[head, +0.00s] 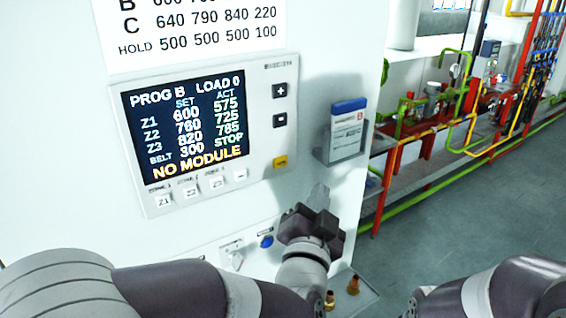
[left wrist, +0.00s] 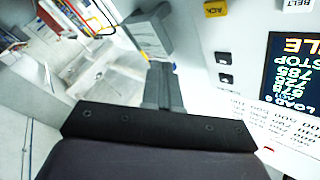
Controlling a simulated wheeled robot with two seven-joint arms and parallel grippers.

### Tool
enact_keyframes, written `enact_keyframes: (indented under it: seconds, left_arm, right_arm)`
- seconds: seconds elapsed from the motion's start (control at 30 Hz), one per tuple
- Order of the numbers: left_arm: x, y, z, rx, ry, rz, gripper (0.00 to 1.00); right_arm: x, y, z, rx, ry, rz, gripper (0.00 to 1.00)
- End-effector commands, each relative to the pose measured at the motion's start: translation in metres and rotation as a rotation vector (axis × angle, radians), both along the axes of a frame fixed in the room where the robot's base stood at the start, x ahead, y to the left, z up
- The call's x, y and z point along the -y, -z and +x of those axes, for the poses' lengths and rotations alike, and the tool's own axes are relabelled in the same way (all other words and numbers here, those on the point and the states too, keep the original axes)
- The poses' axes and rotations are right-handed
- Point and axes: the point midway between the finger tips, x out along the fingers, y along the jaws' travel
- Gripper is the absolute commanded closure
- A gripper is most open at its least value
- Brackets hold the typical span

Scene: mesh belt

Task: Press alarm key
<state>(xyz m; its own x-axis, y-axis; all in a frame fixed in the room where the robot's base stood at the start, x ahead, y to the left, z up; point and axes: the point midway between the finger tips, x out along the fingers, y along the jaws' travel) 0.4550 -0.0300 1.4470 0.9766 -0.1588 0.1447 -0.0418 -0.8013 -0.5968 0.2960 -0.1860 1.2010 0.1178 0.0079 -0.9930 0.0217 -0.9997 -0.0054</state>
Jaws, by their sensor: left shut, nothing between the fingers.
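The yellow key (head: 281,163) sits at the lower right of the control panel (head: 265,105), below two dark keys. In the left wrist view the yellow key (left wrist: 214,8) is at the top edge and reads ACK. My left gripper (head: 319,197) is shut and empty, below and right of the yellow key, apart from it. In the left wrist view its closed fingers (left wrist: 160,88) point up the picture, left of the panel. My right arm shows at the lower right of the head view, but its gripper is out of frame.
The panel's screen (head: 185,125) reads NO MODULE in yellow. A holder (head: 342,146) with a blue-and-white box juts from the wall just above my left gripper. A blue button (head: 266,241) and brass fittings (head: 353,285) are below. Pipes and open floor lie right.

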Motion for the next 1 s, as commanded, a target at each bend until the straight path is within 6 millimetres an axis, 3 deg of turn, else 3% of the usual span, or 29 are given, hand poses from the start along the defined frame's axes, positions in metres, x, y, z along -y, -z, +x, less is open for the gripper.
enact_keyframes:
  seconds: [0.6,1.0]
  left_arm:
    - [-0.045,0.002,0.062,0.000,-0.001,-0.001,1.00]
    - [-0.051,0.000,0.070,-0.001,0.001,-0.001,1.00]
  right_arm:
    - [0.000,0.011,0.000,0.000,0.000,0.000,1.00]
    - [0.000,0.012,0.000,0.000,0.000,0.000,1.00]
